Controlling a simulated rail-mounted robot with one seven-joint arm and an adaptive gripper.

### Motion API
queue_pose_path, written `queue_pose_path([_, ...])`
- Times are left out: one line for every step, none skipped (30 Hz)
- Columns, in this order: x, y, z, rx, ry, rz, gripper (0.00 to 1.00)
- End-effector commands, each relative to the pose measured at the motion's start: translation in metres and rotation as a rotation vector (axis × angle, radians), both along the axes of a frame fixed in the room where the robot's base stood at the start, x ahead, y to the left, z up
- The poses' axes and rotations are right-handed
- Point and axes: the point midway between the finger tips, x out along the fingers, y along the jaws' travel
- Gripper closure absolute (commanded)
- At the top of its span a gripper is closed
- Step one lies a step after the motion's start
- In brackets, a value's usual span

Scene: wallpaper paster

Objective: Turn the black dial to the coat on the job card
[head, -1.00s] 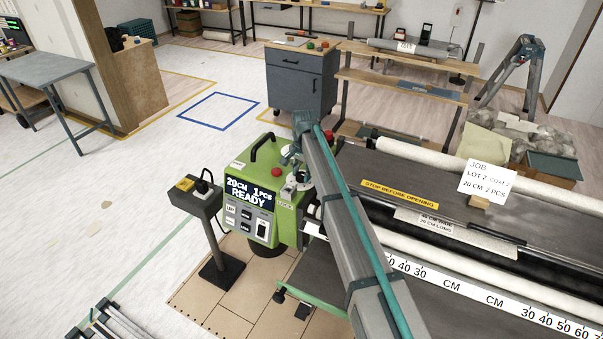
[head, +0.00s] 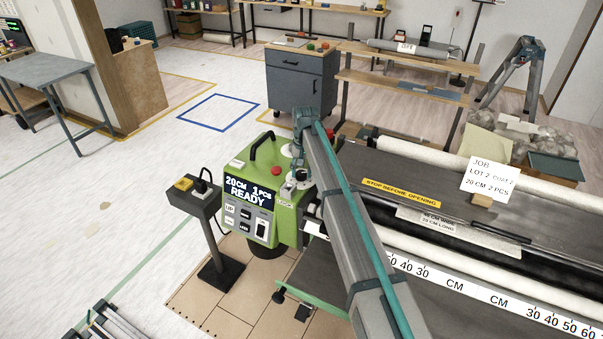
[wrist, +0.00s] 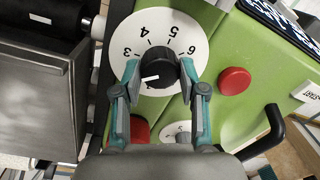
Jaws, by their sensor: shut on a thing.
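The black dial (wrist: 158,70) sits on a white numbered disc (wrist: 178,22) on the green machine (head: 285,222). In the wrist view the numbers 3, 4, 5 and 6 show upside down. The dial's white pointer line aims left and slightly down, just past the 3; the mark there is hidden by a finger. My gripper (wrist: 159,72) is shut on the dial, one finger on each side; it also shows in the head view (head: 297,180). The job card (head: 490,180) reads LOT 2, what looks like COAT 2, 20 CM, 2 PCS.
A red button (wrist: 234,81) and a black handle (wrist: 268,130) lie right of the dial in the wrist view. A second, smaller white dial (wrist: 176,129) is below. The machine's display (head: 249,191) reads 20CM 1PCS READY. A pasting table with rollers (head: 400,175) extends right.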

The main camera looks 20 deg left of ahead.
Motion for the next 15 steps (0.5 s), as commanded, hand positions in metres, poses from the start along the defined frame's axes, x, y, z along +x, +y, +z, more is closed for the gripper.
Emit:
queue_pose_path([0.0002, 0.0000, -0.0007, 0.000, 0.001, 0.028, 0.93])
queue_pose_path([0.0002, 0.0000, -0.0005, 0.000, 0.000, 0.044, 0.93])
queue_pose_path([0.0003, 0.0000, -0.0004, 0.000, 0.000, 0.066, 0.93])
queue_pose_path([0.0003, 0.0001, -0.0004, 0.000, 0.000, 0.079, 0.93])
queue_pose_path([0.0003, 0.0001, -0.0003, 0.000, -0.001, 0.093, 0.93])
queue_pose_path([0.0003, 0.0001, -0.0002, 0.000, 0.000, 0.107, 0.93])
queue_pose_path([0.0004, 0.0001, -0.0001, 0.000, -0.001, 0.118, 0.93])
queue_pose_path([0.0004, 0.0001, 0.0000, 0.000, 0.000, 0.127, 0.93])
queue_pose_path([0.0004, 0.0001, 0.0000, 0.000, -0.001, 0.137, 0.93])
queue_pose_path([0.0004, 0.0001, 0.0001, 0.000, 0.000, 0.144, 0.93])
queue_pose_path([0.0004, 0.0001, 0.0002, 0.000, 0.000, 0.149, 0.93])
queue_pose_path([0.0004, 0.0001, 0.0002, 0.000, -0.001, 0.155, 0.93])
queue_pose_path([0.0004, 0.0002, 0.0003, 0.000, -0.001, 0.158, 0.93])
queue_pose_path([0.0004, 0.0002, 0.0003, 0.000, 0.000, 0.161, 0.93])
queue_pose_path([0.0004, 0.0002, 0.0004, 0.000, 0.000, 0.163, 0.93])
